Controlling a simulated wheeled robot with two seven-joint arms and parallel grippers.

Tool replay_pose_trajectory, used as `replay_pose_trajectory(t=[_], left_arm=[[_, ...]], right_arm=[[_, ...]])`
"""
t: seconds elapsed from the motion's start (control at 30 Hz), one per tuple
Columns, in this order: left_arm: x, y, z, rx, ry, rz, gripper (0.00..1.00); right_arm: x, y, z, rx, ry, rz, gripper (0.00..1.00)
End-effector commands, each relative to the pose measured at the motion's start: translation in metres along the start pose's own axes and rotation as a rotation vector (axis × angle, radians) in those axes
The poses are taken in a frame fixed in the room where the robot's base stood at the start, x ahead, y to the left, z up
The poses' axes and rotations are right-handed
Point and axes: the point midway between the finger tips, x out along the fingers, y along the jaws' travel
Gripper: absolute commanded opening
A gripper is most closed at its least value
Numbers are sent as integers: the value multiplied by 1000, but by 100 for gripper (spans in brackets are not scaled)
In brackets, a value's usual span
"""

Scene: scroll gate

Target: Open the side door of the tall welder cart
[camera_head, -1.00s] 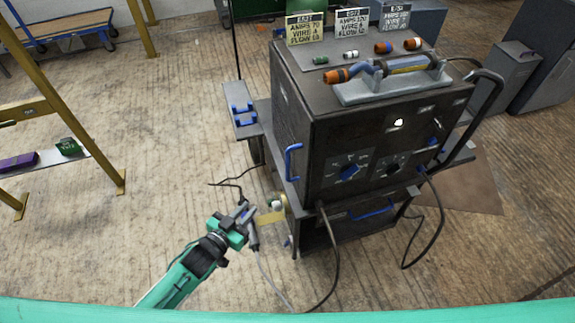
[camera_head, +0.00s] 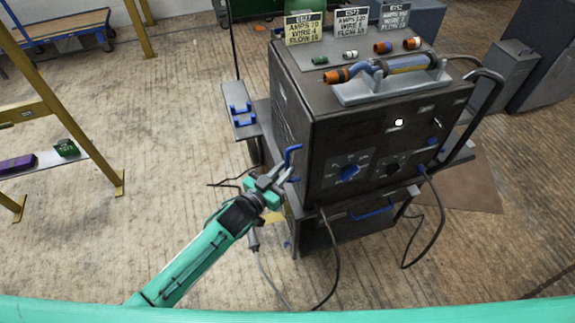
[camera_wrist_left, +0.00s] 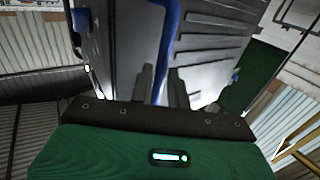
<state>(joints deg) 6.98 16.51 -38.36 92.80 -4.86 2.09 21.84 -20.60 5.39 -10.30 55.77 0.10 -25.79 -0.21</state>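The tall dark welder cart (camera_head: 330,130) stands at centre right. Its side door (camera_head: 290,120) is on the left face and looks shut. A blue bar handle (camera_head: 293,150) stands out near that face's front edge. My left gripper (camera_head: 281,174) is at the lower part of this handle. In the left wrist view the blue handle (camera_wrist_left: 166,45) runs down between the two dark fingers of my left gripper (camera_wrist_left: 161,85). The fingers are apart, with a gap visible around the handle; contact cannot be told. My right gripper is out of view.
A side shelf with blue hooks (camera_head: 240,112) sticks out left of the cart. A torch with a cable (camera_head: 254,240) hangs below my gripper. Black cables hang at the cart's front. A yellow rack (camera_head: 60,100) stands left; floor between is clear.

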Motion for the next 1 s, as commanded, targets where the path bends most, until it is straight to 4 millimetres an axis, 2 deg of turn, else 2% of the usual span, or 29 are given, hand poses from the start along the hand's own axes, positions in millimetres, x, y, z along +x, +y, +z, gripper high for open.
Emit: replay_pose_trajectory(t=[0.1, 0.27, 0.5, 0.53, 0.6, 0.63, 1.0], left_arm=[[14, 0, 0, 0, 0, 0, 17], [22, 0, 0, 0, 0, 0, 17], [23, 0, 1, 0, -1, 0, 17], [23, 0, 1, 0, -1, 0, 15], [22, 0, 1, 0, -1, 0, 1], [22, 0, 1, 0, -1, 0, 0], [18, -5, 1, 2, -1, 4, 0]], right_arm=[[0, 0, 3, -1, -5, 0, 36], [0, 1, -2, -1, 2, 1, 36], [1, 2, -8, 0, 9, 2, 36], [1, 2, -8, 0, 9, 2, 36], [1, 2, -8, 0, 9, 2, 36], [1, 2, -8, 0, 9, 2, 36], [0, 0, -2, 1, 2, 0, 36]])
